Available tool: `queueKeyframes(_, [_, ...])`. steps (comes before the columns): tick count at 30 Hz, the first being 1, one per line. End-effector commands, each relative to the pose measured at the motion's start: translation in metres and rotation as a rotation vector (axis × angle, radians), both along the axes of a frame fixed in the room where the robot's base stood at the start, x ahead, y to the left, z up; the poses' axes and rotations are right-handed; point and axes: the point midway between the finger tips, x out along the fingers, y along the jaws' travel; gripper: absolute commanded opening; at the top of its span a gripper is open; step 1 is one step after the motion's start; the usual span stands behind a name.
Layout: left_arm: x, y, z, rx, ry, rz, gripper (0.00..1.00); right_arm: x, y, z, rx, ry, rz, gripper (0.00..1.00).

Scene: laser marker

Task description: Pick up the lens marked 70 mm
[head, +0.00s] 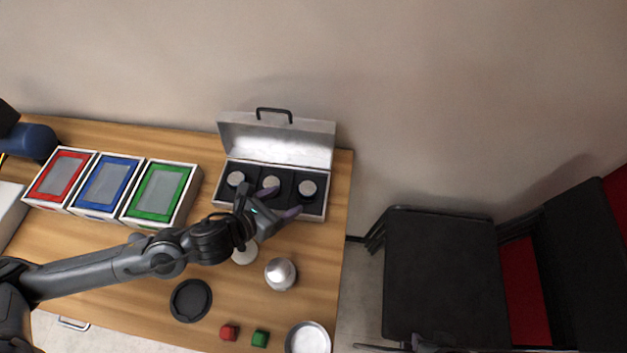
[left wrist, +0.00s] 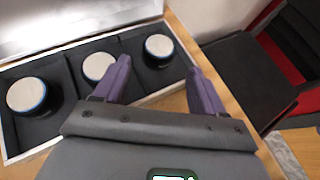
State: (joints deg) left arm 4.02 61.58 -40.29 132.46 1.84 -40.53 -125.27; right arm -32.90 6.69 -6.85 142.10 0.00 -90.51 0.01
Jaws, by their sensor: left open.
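An open silver case (head: 222,207) stands at the back right of the table and holds three round lenses with pale tops in dark foam: a left lens (head: 236,179), a middle lens (head: 271,184) and a right lens (head: 308,188). No marking is legible, so I cannot tell which is 70 mm. My left gripper (head: 280,202) is open and empty over the case's front part. In the left wrist view, the right lens (left wrist: 158,48) appears beyond the gap between its purple fingers. The middle lens (left wrist: 98,66) is partly behind the left finger; the left lens (left wrist: 27,95) is clear.
Red (head: 60,175), blue (head: 104,186) and green (head: 160,193) framed boxes stand left of the case. A silver dome (head: 281,273), black disc (head: 191,300), red cube (head: 228,332), green cube (head: 260,338) and round dish (head: 308,339) lie in front. A black chair (head: 440,270) stands right.

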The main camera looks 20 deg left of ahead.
Motion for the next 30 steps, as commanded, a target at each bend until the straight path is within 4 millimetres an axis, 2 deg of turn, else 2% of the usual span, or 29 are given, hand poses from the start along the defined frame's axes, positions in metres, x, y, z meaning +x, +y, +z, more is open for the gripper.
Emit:
queueKeyframes(6, [0.025, -0.01, -0.013, -0.002, -0.001, 0.001, 0.7, -0.006, 0.001, -0.003, 0.003, 0.015, -0.001, 0.43])
queueKeyframes(14, [0.036, -0.014, -0.021, 0.0, 0.0, 0.0, 0.7, -0.004, 0.001, -0.002, 0.002, 0.009, 0.0, 0.43])
queueKeyframes(24, [0.068, -0.026, -0.042, -0.002, -0.002, 0.0, 0.7, -0.003, -0.001, -0.002, -0.007, 0.007, 0.005, 0.43])
queueKeyframes(30, [0.075, -0.029, -0.046, -0.001, -0.001, -0.001, 0.7, -0.003, -0.002, -0.002, -0.008, 0.006, 0.006, 0.43])
